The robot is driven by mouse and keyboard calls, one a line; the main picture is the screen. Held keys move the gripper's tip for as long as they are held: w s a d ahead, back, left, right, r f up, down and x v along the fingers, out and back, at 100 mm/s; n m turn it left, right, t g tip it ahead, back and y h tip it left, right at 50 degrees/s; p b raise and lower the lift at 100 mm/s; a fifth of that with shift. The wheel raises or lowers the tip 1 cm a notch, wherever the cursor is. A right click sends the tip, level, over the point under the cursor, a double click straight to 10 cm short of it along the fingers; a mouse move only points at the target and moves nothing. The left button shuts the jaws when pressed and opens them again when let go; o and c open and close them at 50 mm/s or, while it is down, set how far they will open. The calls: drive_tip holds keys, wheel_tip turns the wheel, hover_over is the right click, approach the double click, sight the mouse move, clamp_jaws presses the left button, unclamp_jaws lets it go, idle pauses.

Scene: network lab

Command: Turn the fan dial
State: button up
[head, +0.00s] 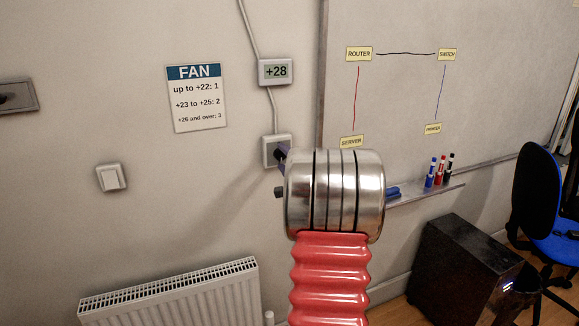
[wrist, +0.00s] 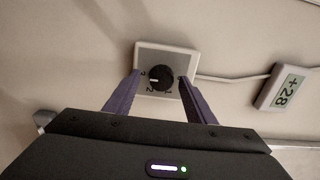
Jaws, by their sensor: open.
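The fan dial (wrist: 160,78) is a round black knob with a white mark on a pale wall plate (wrist: 187,55). The wrist view shows it turned, with the figures 1, 2 and 3 around it. The white mark points left in that view, roughly between 2 and 3; the exact setting is hard to tell. My gripper (wrist: 160,75) is open, its purple fingers on either side of the knob with gaps. In the head view the plate (head: 269,143) is partly hidden by my wrist. The display (head: 275,71) reads +28; it also shows in the wrist view (wrist: 289,90).
A FAN sign (head: 197,98) lists up to +22: 1, +23 to +25: 2, +26 and over: 3. A light switch (head: 111,177) is left of the plate and a radiator (head: 172,292) below. A whiteboard (head: 405,100) with a pen tray (head: 408,196) is at right.

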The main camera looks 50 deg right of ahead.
drive_tip(key=v, duration=1.3)
drive_tip(key=shift+s+a, duration=0.15)
drive_tip(key=shift+s, duration=0.15)
drive_tip(key=shift+f, duration=0.1)
